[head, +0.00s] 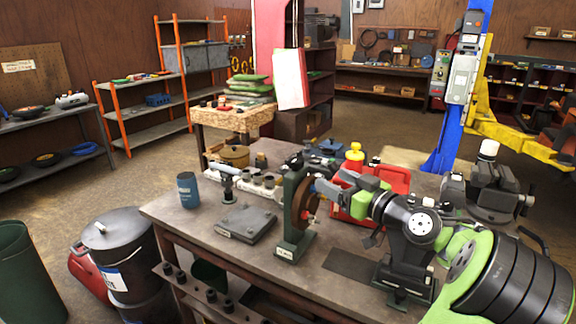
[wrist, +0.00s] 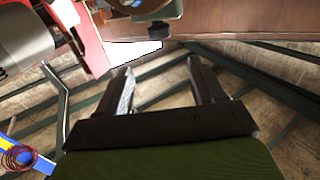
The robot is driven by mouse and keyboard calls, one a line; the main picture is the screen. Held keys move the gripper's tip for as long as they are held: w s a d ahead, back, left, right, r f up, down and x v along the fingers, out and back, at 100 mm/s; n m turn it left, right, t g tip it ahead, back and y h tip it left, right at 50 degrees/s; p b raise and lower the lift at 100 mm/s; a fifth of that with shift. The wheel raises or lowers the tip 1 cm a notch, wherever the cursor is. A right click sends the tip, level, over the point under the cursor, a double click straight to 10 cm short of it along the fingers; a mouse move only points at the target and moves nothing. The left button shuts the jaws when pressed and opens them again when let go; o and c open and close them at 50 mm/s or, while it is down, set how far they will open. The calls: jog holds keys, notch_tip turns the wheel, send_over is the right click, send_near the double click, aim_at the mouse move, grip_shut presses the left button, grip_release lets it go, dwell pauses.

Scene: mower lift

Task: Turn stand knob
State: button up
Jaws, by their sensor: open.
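A dark green stand (head: 290,215) stands upright on the workbench (head: 185,232), with a labelled foot and a reddish-brown disc (head: 312,206) on its right side. I cannot clearly make out which part of the stand is the knob. My gripper (head: 324,190) reaches in from the right at the height of the disc, close beside it; whether they touch is unclear. In the wrist view my gripper (wrist: 160,66) is open, with nothing between the fingers. A dark green piece with a round dark end (wrist: 152,27) shows beyond the fingertips at the top, cut off by the frame.
A yellow bottle (head: 354,160) and a red case (head: 393,180) are behind my gripper. A dark vise-like machine (head: 487,190) stands at the right.

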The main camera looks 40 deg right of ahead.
aim_at(301, 163)
jog(key=w, duration=0.5)
jog(key=w+d, duration=0.1)
jog(key=w, duration=0.3)
jog(key=w+p, duration=0.1)
jog(key=w, duration=0.4)
jog(key=shift+w+d, duration=0.3)
jog(key=shift+d, duration=0.05)
jog(key=shift+f, duration=0.1)
jog(key=c, duration=0.9)
